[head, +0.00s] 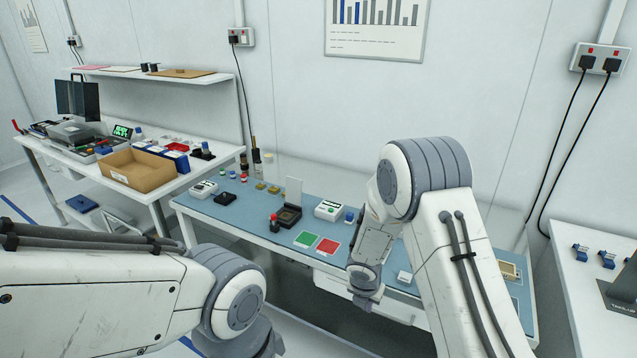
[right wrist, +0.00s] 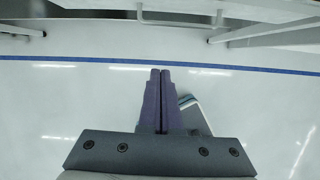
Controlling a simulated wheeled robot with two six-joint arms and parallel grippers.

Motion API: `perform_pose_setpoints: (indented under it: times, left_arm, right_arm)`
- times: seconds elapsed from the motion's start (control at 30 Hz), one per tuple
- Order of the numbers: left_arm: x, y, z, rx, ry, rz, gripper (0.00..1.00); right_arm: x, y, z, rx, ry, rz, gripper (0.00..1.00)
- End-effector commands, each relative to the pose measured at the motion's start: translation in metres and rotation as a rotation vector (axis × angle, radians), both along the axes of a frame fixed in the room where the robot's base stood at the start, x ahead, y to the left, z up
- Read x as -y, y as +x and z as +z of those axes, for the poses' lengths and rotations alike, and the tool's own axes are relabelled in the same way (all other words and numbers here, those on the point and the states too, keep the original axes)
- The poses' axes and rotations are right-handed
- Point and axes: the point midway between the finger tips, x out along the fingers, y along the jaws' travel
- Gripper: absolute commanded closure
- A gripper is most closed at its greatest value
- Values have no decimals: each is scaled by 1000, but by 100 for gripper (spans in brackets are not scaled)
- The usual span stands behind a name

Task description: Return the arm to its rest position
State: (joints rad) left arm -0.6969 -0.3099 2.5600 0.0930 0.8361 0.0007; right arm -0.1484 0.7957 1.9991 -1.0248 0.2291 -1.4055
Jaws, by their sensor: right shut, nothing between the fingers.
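My right arm comes in at the right of the head view. Its gripper (head: 364,298) hangs in front of the blue-topped bench (head: 240,222), near its front edge. In the right wrist view the two purple fingers (right wrist: 160,75) are pressed together with nothing between them.
On the bench stand a black socket device (head: 287,217), a green pad (head: 305,240), a red pad (head: 327,246) and a white box (head: 328,210). A side table with a cardboard bin (head: 137,171) is at left. Another white table (head: 590,290) is at right.

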Motion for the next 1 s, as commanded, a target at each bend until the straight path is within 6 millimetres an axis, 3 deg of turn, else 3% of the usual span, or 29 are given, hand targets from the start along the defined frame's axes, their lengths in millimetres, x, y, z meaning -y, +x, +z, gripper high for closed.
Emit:
perform_pose_setpoints:
  times: [0.13, 0.23, 0.37, 0.5, 0.7, 0.8, 0.9, 1.0]
  left_arm:
    - [0, 0, 0, 0, 0, 0, 48]
    - [0, 0, 0, 0, 0, 0, 48]
    - [0, 0, 0, 0, 0, 0, 48]
    - [0, 0, 0, 0, 0, 0, 48]
    - [0, 0, 0, 0, 0, 0, 48]
    - [0, 0, 0, 0, 0, 0, 48]
    - [0, 0, 0, 0, 0, 0, 48]
    - [0, 0, 0, 0, 0, 0, 48]
  right_arm:
    - [-20, -11, 45, 58, 40, -208, 100]
    - [-40, -38, 89, 105, 101, -466, 100]
    - [-65, -91, 139, 135, 208, -839, 100]
    - [-88, -161, 178, 110, 320, -1226, 100]
    - [-108, -255, 207, -7, 406, -1670, 100]
    - [-112, -284, 213, -61, 411, -1803, 100]
    - [-115, -300, 216, -93, 409, -1874, 100]
    - [-115, -303, 217, -99, 407, -1891, 100]
